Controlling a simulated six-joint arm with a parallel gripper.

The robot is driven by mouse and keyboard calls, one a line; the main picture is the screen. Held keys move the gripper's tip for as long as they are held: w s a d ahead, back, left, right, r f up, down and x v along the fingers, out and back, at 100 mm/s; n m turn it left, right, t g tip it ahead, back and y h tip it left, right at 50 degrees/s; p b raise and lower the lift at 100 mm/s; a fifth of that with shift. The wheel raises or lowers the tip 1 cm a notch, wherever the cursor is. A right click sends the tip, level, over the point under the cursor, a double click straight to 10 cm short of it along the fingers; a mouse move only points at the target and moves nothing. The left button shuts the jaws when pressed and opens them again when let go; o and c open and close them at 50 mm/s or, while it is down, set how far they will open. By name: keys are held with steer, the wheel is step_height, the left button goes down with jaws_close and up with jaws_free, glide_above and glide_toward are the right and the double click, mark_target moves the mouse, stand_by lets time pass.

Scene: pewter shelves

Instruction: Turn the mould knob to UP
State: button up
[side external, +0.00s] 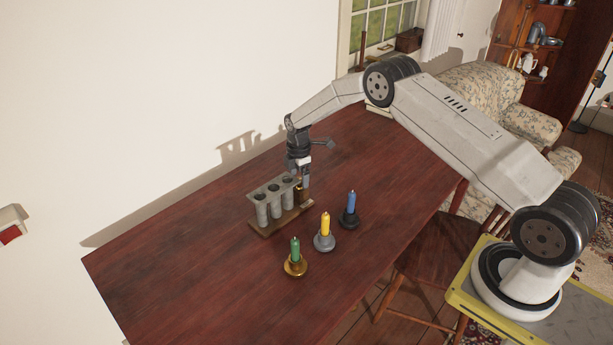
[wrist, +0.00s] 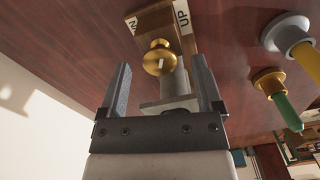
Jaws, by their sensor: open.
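The candle mould (side external: 263,214) is a grey rack of tubes on a wooden base (side external: 283,223) on the table. In the wrist view, the brass mould knob (wrist: 157,50) sits at the end of the wooden base. A short white mark shows on its face; I cannot tell which label it points to. A white UP label (wrist: 184,17) is to the right of the knob. Another label (wrist: 131,23), only partly readable, is to the left. My gripper (wrist: 160,63) is open, its fingers apart on either side of the knob in this view, with no contact visible.
Green (side external: 295,247), yellow (side external: 326,224) and blue (side external: 351,203) candles stand in holders on the near side of the mould. The dark red table (side external: 180,270) is clear at left. A white wall is behind it, and a wooden chair (side external: 430,250) stands at its near edge.

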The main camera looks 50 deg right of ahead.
steer(key=shift+r, duration=3.8)
steer(key=n, duration=0.6)
steer(key=shift+f, duration=0.15)
steer(key=shift+f, duration=3.8)
jaws_close()
